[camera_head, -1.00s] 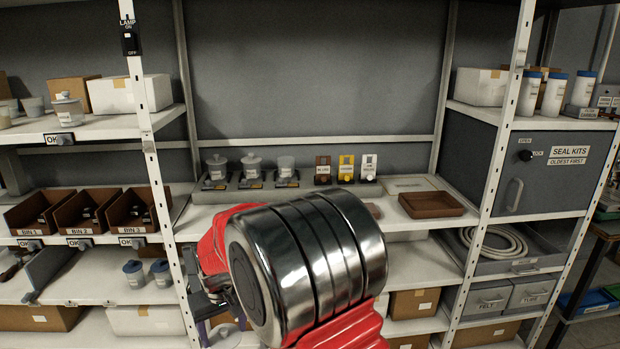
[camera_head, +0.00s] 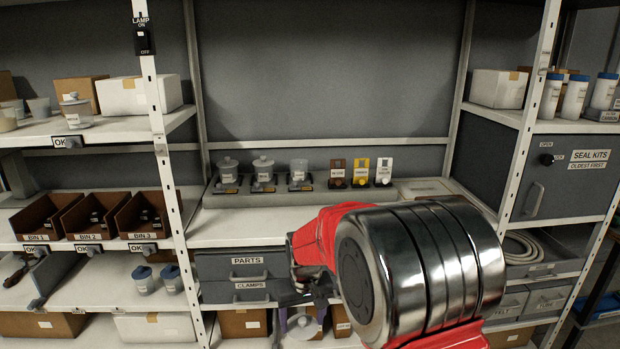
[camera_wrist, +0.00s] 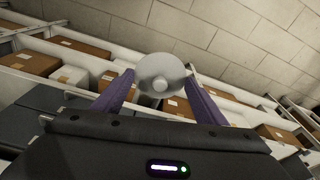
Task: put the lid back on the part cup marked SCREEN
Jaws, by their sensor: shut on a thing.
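My gripper (camera_wrist: 160,84) is shut on a pale round lid (camera_wrist: 162,70) with a small knob, held between the two purple fingers in the wrist view. In the head view the lid (camera_head: 303,329) is small and partly hidden, low in front of the shelf unit. Three part cups stand in a row in a grey rack on the middle shelf. The left cup (camera_head: 229,173) and middle cup (camera_head: 263,171) have knobbed lids. The right cup (camera_head: 298,172) shows no lid. Their labels are too small to read, so I cannot tell which is marked SCREEN.
Three tags (camera_head: 360,172) stand right of the cups. The PARTS and CLAMPS drawers (camera_head: 226,267) are below the shelf. Posts (camera_head: 160,140) (camera_head: 535,110) flank the bay. My arm covers its lower right. The shelf strip (camera_head: 250,225) before the cups is clear.

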